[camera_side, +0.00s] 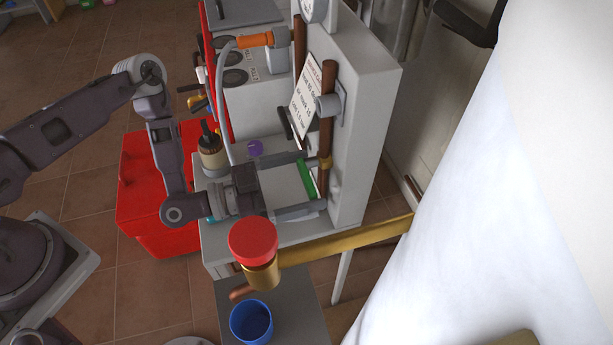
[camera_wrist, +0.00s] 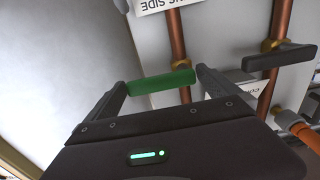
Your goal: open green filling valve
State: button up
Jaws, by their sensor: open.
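The green filling valve handle (camera_wrist: 162,80) lies roughly crosswise below the end of a copper pipe (camera_wrist: 177,35) in the wrist view. In the side view the green handle (camera_side: 306,178) shows low on the grey panel. My gripper (camera_wrist: 163,78) is open, with one finger near each end of the handle, so the handle's length spans the gap. In the side view my gripper (camera_side: 314,180) reaches toward the panel with its fingers on either side of the handle. I cannot tell whether the fingers touch it. The valve body is mostly hidden.
A black lever (camera_wrist: 280,57) sits on a second copper pipe to the right in the wrist view. A bottle (camera_side: 211,152) and purple knob (camera_side: 254,147) stand behind my gripper.

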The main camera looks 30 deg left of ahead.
jog(key=shift+w+d, duration=0.35)
jog(key=shift+w, duration=0.05)
jog(key=c, duration=1.8)
